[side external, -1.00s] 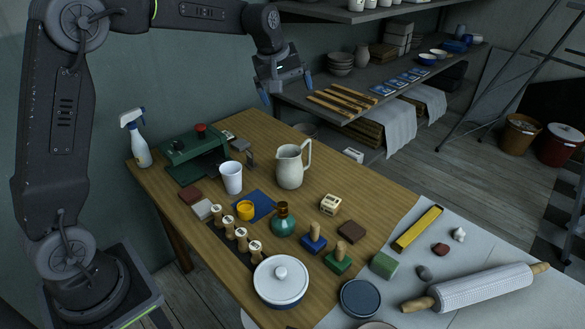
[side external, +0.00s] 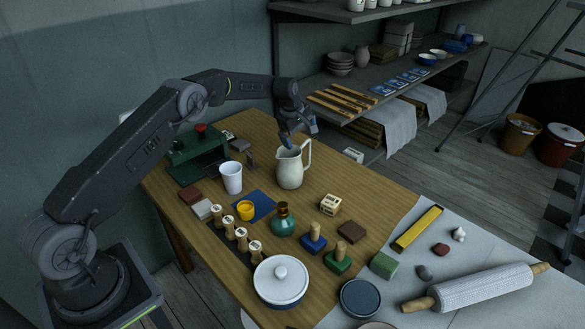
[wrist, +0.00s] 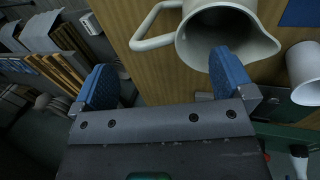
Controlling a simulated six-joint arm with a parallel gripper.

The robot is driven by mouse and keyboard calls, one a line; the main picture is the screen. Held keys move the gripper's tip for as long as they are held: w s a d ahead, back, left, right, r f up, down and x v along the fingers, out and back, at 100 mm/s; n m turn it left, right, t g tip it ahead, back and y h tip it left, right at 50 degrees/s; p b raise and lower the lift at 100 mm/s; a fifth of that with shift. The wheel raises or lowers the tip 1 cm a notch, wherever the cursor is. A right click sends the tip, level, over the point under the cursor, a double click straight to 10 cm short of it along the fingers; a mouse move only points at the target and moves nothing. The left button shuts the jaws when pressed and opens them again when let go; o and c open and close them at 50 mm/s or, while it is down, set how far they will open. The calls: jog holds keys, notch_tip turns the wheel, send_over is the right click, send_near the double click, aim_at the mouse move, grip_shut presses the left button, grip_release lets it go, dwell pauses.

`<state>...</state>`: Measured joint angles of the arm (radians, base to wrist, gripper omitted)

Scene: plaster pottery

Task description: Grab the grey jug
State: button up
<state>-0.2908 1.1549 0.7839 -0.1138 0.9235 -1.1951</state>
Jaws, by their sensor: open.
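The grey jug (side external: 289,168) stands upright on the wooden table, with its handle to the right and its spout to the left in the side view. In the wrist view the jug (wrist: 214,28) is at the top, its open mouth and handle facing the camera. My gripper (side external: 300,140) is just above and behind the jug's rim. In the wrist view my gripper (wrist: 160,80) is open, with blue pads on both fingers. The right finger overlaps the jug's mouth in the picture; I cannot tell whether it touches. Nothing is between the fingers.
A white cup (side external: 231,178) stands left of the jug, and a green machine (side external: 194,160) is behind it. The table right of the jug is fairly clear. Shelves (side external: 350,85) stand behind.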

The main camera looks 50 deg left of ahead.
aim_at(304, 143)
jog(key=shift+d+x, duration=0.15)
jog(key=shift+x, duration=1.65)
jog(key=shift+d+x, duration=0.1)
jog(key=shift+x, duration=1.7)
jog(key=shift+w, duration=0.1)
jog(key=shift+c, duration=0.3)
jog(key=shift+r, duration=0.15)
jog(key=c, duration=1.2)
jog(key=shift+c, duration=0.3)
jog(key=shift+r, duration=0.25)
